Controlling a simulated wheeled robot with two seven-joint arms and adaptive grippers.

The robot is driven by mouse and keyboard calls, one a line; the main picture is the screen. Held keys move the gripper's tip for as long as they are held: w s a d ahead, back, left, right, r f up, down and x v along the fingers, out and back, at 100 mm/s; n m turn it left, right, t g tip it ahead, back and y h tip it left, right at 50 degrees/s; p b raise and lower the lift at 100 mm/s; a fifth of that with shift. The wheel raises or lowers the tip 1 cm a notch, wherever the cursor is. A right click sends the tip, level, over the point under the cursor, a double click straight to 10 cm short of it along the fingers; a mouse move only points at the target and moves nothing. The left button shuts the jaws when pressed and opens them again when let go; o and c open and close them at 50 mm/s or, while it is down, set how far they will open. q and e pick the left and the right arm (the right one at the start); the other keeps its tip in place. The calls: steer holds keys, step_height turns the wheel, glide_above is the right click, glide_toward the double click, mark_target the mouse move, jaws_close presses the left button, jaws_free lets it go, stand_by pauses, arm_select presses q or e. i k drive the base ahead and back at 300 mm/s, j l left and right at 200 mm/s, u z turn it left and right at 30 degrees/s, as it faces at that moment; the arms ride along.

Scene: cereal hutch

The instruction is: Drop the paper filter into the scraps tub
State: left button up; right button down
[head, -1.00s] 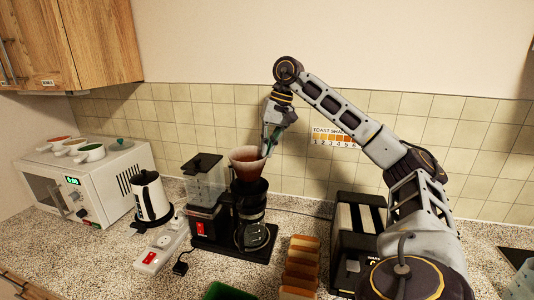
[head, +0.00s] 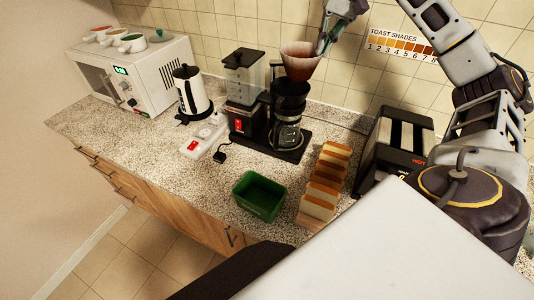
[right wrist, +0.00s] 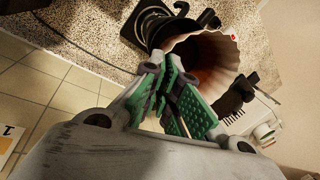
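The paper filter (head: 301,63), a brown-stained fluted cone, is at the top of the coffee maker (head: 288,118), over its dark basket. I cannot tell whether its tip is still inside the basket. My right gripper (head: 322,46) is at the filter's right rim. In the right wrist view the green-padded fingers (right wrist: 172,88) are close together at the near rim of the filter (right wrist: 205,55) and appear to pinch its wall. The scraps tub (head: 258,209), green and open, stands at the counter's front edge and looks empty. My left gripper is not in view.
A rack of bread slices (head: 325,185) stands right of the tub, with a toaster (head: 395,145) behind it. A power strip (head: 203,139), kettle (head: 192,92) and microwave oven (head: 130,75) are to the left. Counter left of the tub is clear.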

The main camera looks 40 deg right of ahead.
mark_target(265, 205)
steer(key=z, duration=1)
